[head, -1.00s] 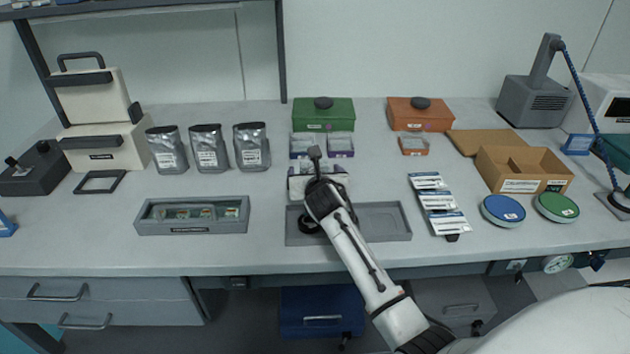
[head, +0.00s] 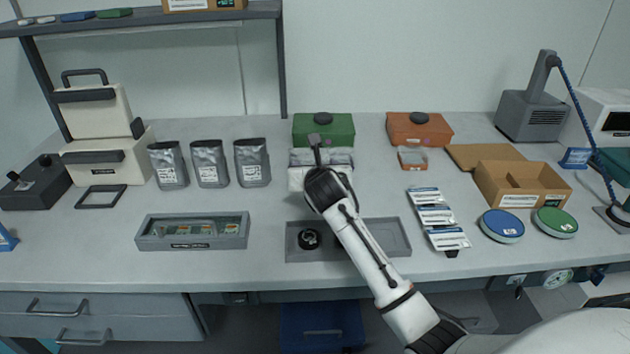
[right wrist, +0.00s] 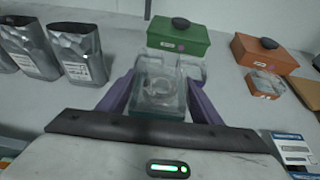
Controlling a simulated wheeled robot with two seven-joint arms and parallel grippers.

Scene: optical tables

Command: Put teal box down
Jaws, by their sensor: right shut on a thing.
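The teal box (right wrist: 157,112) shows in the right wrist view as a small clear-topped container with a teal base. My right gripper (right wrist: 157,92) is shut on it, with a purple finger along each side. In the head view the right gripper (head: 319,166) is over the back middle of the table, in front of the green box, and its body hides the teal box. Whether the teal box touches the table I cannot tell. My left gripper is not in view.
Clear containers (right wrist: 190,72) stand close behind the held box, before the green box (head: 323,130). An orange box (head: 418,129) with a small clear container (head: 412,159) is to the right. Silver pouches (head: 210,164) stand left. A grey tray (head: 385,236) lies in front.

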